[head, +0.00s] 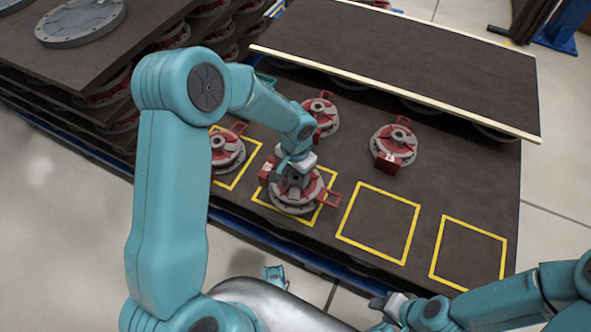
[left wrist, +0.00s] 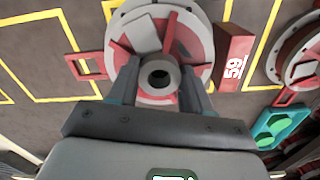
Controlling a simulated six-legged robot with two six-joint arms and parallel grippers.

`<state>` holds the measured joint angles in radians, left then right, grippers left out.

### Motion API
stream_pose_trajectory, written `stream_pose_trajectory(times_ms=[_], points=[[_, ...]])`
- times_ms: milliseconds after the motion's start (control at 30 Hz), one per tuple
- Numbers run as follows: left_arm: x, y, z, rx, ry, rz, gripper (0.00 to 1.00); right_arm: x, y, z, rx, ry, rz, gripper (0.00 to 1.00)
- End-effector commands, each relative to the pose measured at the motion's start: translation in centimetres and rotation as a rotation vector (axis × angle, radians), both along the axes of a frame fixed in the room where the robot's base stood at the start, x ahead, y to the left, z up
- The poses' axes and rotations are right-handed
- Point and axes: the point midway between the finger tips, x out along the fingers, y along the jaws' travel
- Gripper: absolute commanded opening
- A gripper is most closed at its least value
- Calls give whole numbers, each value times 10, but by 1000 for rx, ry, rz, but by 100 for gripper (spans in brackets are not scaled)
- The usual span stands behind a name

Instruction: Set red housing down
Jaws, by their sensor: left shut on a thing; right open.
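My left gripper (head: 295,165) is shut on the central hub of a red housing (head: 312,190) with a grey round flange. The left wrist view shows both fingers of this gripper (left wrist: 160,80) around the hub of the housing (left wrist: 192,42), with a red "59" tab at its right. The housing is upright, over the second yellow square (head: 262,205) from the left. I cannot tell whether its flange touches the dark surface. My right gripper (head: 388,304) is open and empty, low in the head view, in front of the pallet.
Another red housing (head: 228,153) stands in the leftmost square. Two more housings (head: 322,116) (head: 393,147) stand behind. The two right squares (head: 378,222) (head: 468,250) are empty. A raised dark board (head: 420,65) covers the back. Stacked layers of housings (head: 100,95) stand at left.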

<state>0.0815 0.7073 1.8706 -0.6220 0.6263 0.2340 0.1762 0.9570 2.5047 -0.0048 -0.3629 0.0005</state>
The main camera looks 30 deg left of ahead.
Motion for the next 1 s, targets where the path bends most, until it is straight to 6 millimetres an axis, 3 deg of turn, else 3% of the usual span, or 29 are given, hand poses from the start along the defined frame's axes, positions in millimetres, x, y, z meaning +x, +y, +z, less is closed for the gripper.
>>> stream_pose_trajectory(times_ms=[233,633,667,700,1000], points=[[1,0,-34,0,-1,1,0,2,-2,-13,-2,-3,-8,43],[1,0,-39,1,-2,1,0,3,-2,-16,-2,-5,-10,43],[-1,0,-40,-1,2,0,59,3,-2,-14,-2,-5,-10,43],[-1,0,-39,-1,2,0,72,3,-2,-14,-2,-5,-10,43],[-1,0,-38,-1,2,0,74,3,-2,-13,-2,-5,-10,43]])
